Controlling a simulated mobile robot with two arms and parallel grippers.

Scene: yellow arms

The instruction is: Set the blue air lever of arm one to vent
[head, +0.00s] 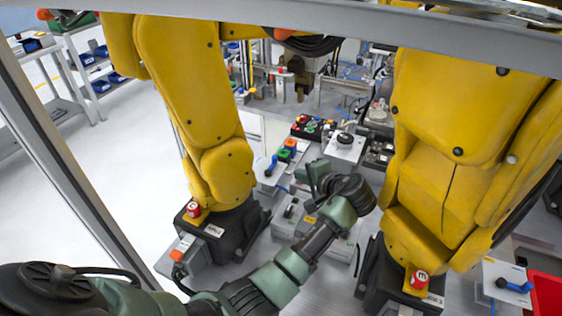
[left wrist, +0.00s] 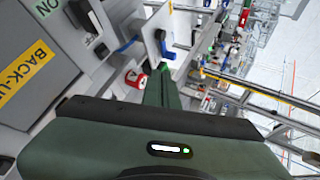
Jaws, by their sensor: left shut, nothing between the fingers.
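A blue lever (head: 271,166) sits on a white plate beside the base of the left yellow arm in the head view. A second blue lever (head: 516,287) is on a white plate by the right yellow arm, at the lower right. I cannot read which arm is marked one. My left gripper (head: 308,177) is shut and empty, to the right of the first lever and apart from it in the picture. In the left wrist view, the shut fingers (left wrist: 163,84) point toward a blue lever (left wrist: 166,48) on a white plate, just beyond the tips. My right gripper is not seen.
The left yellow arm (head: 185,90) and right yellow arm (head: 450,150) stand on either side of my arm. Grey boxes (head: 292,215) lie below my gripper. Red knobs sit on the left base (head: 193,209) and right base (head: 419,279). A red bin (head: 545,294) is at right.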

